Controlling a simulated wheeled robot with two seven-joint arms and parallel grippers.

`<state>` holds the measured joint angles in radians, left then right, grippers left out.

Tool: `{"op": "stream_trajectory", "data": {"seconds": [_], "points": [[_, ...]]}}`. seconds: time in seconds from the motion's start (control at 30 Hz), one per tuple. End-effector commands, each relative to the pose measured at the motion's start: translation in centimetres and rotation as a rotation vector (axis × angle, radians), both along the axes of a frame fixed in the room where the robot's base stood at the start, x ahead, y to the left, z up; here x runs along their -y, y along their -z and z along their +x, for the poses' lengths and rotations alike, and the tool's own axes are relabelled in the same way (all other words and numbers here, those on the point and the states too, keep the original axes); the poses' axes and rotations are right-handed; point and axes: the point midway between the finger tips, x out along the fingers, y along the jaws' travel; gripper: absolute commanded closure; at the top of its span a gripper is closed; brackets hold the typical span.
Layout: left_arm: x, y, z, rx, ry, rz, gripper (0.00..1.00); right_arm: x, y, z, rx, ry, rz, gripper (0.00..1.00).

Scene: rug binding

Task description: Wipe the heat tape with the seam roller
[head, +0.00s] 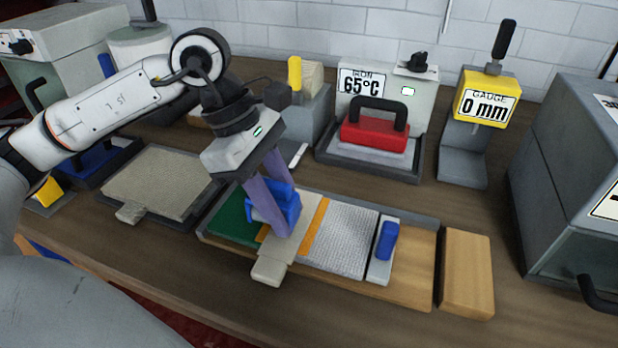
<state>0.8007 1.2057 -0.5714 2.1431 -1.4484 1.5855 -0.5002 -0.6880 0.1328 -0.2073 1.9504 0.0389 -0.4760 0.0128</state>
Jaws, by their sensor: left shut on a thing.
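My left gripper (279,230) comes down over the work board with its purple fingers shut on a blue handled tool (287,204), which I take as the seam roller. Its lower part is partly hidden by the fingers. Below it is a beige band (302,211) edged by orange strips (315,228), apparently the heat tape, with a beige tab (269,271) at the front. I cannot tell whether the roller touches it. A green piece (231,221) lies left of the band and a grey textured piece (342,237) right. My right gripper is not in view.
A blue-handled block (387,241) stands on the board's right part. A wooden block (467,273) sits beyond it. A red iron (375,133) reading 65°C and a gauge (487,98) reading 0 mm stand behind. A beige rug piece (160,182) lies left.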

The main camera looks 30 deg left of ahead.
Motion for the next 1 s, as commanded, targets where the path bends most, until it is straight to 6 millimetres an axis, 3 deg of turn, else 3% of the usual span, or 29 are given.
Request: {"op": "stream_trajectory", "data": {"seconds": [0.07,0.6,1.0], "points": [[-0.1,-2.4,0.1,0.011,-0.002,-0.002,0.9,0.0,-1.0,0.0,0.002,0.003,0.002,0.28],[-0.5,-7.1,-0.3,0.005,-0.014,-0.001,0.9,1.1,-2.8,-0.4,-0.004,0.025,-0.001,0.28],[-0.7,-8.0,-0.4,0.005,-0.017,-0.001,0.9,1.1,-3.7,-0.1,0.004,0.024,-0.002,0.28]]}}
